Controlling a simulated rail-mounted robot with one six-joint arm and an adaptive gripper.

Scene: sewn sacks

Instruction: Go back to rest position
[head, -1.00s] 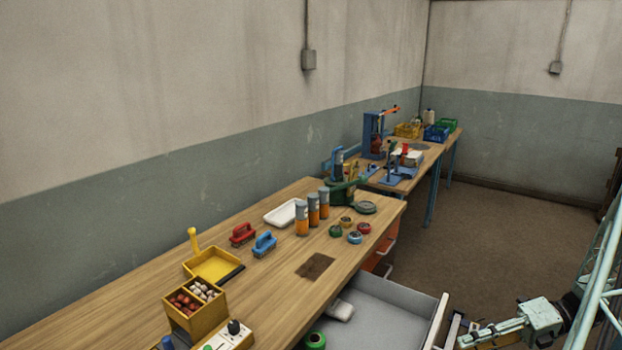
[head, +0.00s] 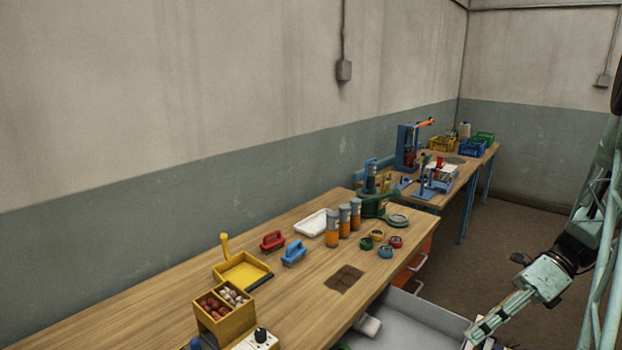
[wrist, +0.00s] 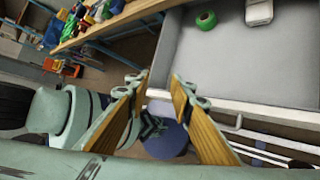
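My gripper (wrist: 161,88) shows in the wrist view with its two wood-coloured fingers apart and nothing between them. It is in front of the open grey drawer (wrist: 222,72), near the drawer's front edge. In the head view my gripper (head: 474,340) is at the lower right, beside the drawer (head: 405,315), and its tips are hard to make out there.
A green roll (wrist: 206,20) and a white object (wrist: 259,11) lie in the drawer. The workbench (head: 300,285) carries a yellow tray (head: 243,270), brushes, orange-and-grey cylinders and small tins. A second table (head: 455,190) with crates stands farther back.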

